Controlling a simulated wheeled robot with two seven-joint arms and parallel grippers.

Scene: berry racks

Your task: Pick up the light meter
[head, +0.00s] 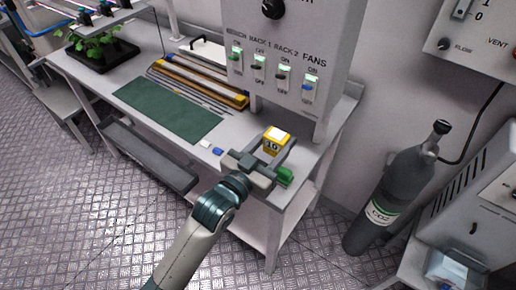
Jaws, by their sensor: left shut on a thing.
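The light meter (276,138), a small yellow box with a white top and the mark "10" on its side, is at the right end of the bench. My left gripper (268,150) reaches it from the front and is shut on it, with the fingers on either side. I cannot tell whether the light meter still touches the bench top. My right gripper is not in view.
A green item (285,176) lies right of my gripper, and small blue and white pieces lie left of it. A green mat (168,108) covers the bench middle. The switch panel (285,60) stands close behind. A CO2 cylinder (395,190) stands on the right.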

